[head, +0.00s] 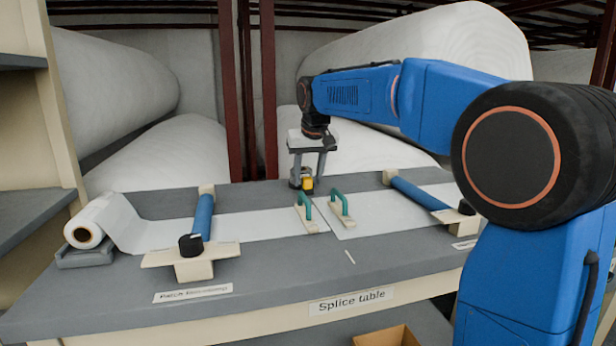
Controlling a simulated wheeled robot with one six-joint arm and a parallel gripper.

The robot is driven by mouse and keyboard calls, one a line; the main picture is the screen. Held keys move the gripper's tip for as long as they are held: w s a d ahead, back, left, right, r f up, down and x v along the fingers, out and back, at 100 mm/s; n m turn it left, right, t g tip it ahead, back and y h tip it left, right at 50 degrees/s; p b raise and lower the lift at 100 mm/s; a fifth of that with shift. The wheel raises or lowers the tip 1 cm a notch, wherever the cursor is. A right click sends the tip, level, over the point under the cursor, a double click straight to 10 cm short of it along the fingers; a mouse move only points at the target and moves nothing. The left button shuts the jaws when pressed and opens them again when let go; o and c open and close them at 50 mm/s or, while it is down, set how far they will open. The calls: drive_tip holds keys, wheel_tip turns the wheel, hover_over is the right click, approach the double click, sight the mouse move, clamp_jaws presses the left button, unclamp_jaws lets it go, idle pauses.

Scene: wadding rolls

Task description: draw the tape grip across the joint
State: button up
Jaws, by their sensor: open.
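A small yellow piece (307,184), which looks like the tape grip, sits on a dark holder (294,182) at the back of the table. My gripper (308,175) points down over it, open, with its fingers close around or just behind it; I cannot tell whether they touch. The joint (328,224) is where the left white sheet (256,226) and the right white sheet (375,219) meet. Two cream blocks with green handles, one left (307,207) and one right (341,208), stand on either side of it.
Blue clamp bars, left (203,217) and right (420,192), lie across the sheets. A white roll (91,222) rests at the table's left end. The grey front strip of the splice table (270,272) is mostly clear.

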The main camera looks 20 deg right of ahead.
clamp_jaws()
hover_over(342, 245)
idle(0.5)
unclamp_jaws()
drive_tip(key=shift+s, duration=0.1)
drive_tip(key=shift+r, duration=0.1)
drive_tip(key=v, duration=1.7)
drive_tip(key=shift+s, duration=0.15)
